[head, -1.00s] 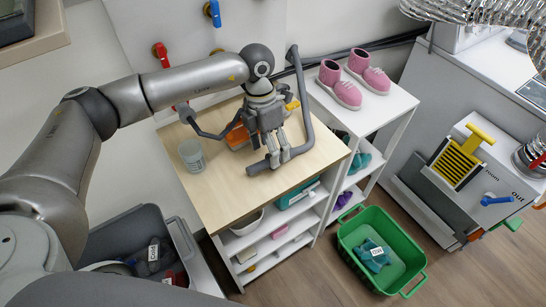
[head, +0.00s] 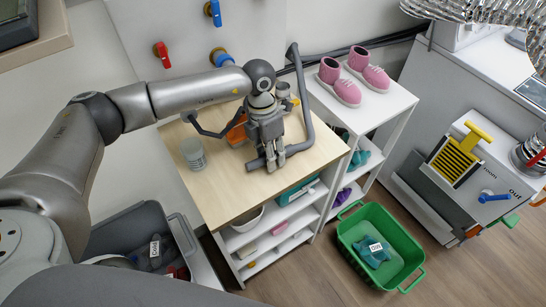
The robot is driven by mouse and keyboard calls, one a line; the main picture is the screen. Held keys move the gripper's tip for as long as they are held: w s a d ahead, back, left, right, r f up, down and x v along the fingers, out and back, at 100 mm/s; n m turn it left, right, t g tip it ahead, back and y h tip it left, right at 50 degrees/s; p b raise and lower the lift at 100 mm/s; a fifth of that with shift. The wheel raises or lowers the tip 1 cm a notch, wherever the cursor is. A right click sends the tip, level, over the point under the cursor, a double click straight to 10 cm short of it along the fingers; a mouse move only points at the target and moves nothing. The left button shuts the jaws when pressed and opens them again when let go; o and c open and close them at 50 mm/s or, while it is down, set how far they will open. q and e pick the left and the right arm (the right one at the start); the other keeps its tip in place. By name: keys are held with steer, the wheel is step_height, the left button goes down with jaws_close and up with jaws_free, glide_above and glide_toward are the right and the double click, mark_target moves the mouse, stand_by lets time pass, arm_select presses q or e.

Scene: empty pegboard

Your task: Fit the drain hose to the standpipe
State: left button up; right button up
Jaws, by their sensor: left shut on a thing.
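A grey hose (head: 309,113), which I take for the drain hose, rises against the wall, bends down over the wooden top and runs left to a free end (head: 253,164) near the front edge. My left gripper (head: 272,160) points down and is shut on the hose near this end. Its fingers cover part of the hose. A short grey cylinder (head: 283,89) stands behind the gripper, partly hidden; I cannot tell whether it is the standpipe. My right gripper is not in view.
On the wooden top (head: 225,190) are a grey cup (head: 193,153) and an orange item (head: 237,133) beside a dark curved bar (head: 208,131). Red (head: 162,54) and blue (head: 221,57) valves are on the wall. Pink shoes (head: 340,83) stand right; a green basket (head: 382,245) is on the floor.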

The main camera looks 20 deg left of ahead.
arm_select(q)
steer(key=shift+r, duration=0.1)
steer(key=shift+r+b, duration=0.45)
steer(key=shift+r, duration=0.05)
steer(key=d+r+b, duration=0.4)
steer(key=d+r, duration=0.8)
steer(key=d, duration=0.2)
steer(key=shift+w+b, duration=0.2)
steer(key=shift+b, duration=0.15)
